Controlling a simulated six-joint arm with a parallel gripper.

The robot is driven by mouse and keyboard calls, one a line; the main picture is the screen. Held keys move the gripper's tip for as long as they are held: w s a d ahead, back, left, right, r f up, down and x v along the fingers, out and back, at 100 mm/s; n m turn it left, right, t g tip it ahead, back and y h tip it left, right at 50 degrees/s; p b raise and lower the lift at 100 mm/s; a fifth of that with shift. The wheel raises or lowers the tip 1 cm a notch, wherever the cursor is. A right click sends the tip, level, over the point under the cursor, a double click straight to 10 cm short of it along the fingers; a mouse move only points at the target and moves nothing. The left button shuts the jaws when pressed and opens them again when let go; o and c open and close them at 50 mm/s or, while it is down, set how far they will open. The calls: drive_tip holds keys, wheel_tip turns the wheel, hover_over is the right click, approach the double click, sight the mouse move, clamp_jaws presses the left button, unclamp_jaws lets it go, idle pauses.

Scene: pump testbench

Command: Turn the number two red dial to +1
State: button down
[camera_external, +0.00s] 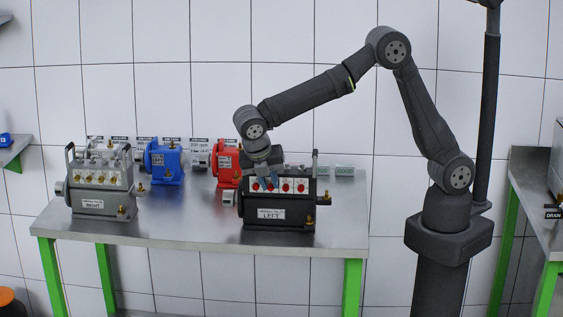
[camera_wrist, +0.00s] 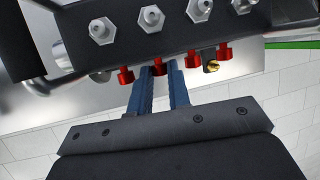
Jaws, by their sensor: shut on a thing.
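The pump block labelled LEFT (camera_external: 271,214) stands at the right part of the bench and carries a row of red dials on white plates. Two dials at the right of the row, one of them this dial (camera_external: 286,187), show clear. My gripper (camera_external: 265,183) reaches down onto the left half of the row and partly covers it. In the wrist view, the blue fingers of my gripper (camera_wrist: 162,72) are shut around the red dial second from the left (camera_wrist: 158,69). Red dials stand on either side: one at left (camera_wrist: 126,76), others at right (camera_wrist: 194,59). Number and scale marks are unreadable.
A similar block labelled RIGHT (camera_external: 93,203) stands at the bench's left end. A blue pump (camera_external: 165,163) and a red pump (camera_external: 224,162) stand behind. Brass fittings stick out at the LEFT block's right side. Steel bench top (camera_external: 185,220) is bare between the blocks.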

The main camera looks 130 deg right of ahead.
drive_tip(key=shift+a, duration=0.1)
drive_tip(key=shift+s+a+r+m+t+h, duration=0.1)
drive_tip(key=shift+s+m+t+h, duration=0.05)
drive_tip(key=shift+t+h, duration=0.35)
drive_tip(key=shift+s+a+m+t+h, duration=0.1)
drive_tip(key=shift+m+t+h, duration=0.05)
drive_tip(key=shift+t+h, duration=0.3)
drive_tip(key=shift+s+a+t+h, duration=0.15)
drive_tip(key=shift+t+h, duration=0.8)
drive_tip(key=shift+m, duration=0.3)
drive_tip(key=c, duration=1.6)
unclamp_jaws()
drive_tip(key=v, duration=1.7)
drive_tip(key=shift+a, duration=0.2)
